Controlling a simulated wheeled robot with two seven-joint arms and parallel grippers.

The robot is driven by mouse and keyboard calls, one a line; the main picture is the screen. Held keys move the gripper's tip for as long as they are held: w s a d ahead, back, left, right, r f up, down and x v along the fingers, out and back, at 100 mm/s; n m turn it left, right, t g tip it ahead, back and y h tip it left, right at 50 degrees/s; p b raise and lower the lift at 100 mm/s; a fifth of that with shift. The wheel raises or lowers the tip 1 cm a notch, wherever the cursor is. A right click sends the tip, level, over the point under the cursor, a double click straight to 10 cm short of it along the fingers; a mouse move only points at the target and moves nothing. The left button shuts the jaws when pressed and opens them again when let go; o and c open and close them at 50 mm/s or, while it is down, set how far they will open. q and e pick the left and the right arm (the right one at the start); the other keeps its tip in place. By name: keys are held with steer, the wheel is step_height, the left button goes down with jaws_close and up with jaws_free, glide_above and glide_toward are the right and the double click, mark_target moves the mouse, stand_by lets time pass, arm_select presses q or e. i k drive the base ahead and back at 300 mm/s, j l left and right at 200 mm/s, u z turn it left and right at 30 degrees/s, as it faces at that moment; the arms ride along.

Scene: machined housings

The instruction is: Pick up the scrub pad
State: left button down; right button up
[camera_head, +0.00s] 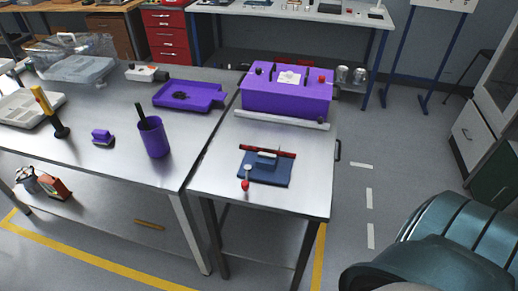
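A small purple block with a raised, handle-like top (102,137) lies on the left metal table (85,165). It looks like the scrub pad, but it is too small to be sure. It lies apart from the purple cup (154,138) to its right and the yellow-handled tool (48,110) to its left. Neither of my grippers is in view.
On the right table (310,185), a blue mat (276,181) holds small tools, with a large purple housing (287,95) behind it. A purple tray (215,97), a pale tray (18,110) and a clear bin (75,66) stand on the left table.

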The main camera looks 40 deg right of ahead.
mark_target(102, 137)
steer(key=i+j+z, duration=0.1)
steer(key=z, duration=0.3)
steer(key=j+z, duration=0.2)
steer(key=z, duration=0.2)
steer(key=j+z, duration=0.2)
steer(key=z, duration=0.2)
steer(key=j+z, duration=0.2)
steer(key=z, duration=0.2)
steer(key=j+z, duration=0.15)
steer(key=j, duration=0.3)
steer(key=k+j+z, duration=0.1)
steer(key=j, duration=0.4)
steer(key=k+j+z, duration=0.15)
steer(key=j, duration=0.3)
steer(key=k+j+z, duration=0.15)
steer(key=j, duration=0.6)
steer(key=k+j, duration=0.15)
steer(key=j, duration=0.15)
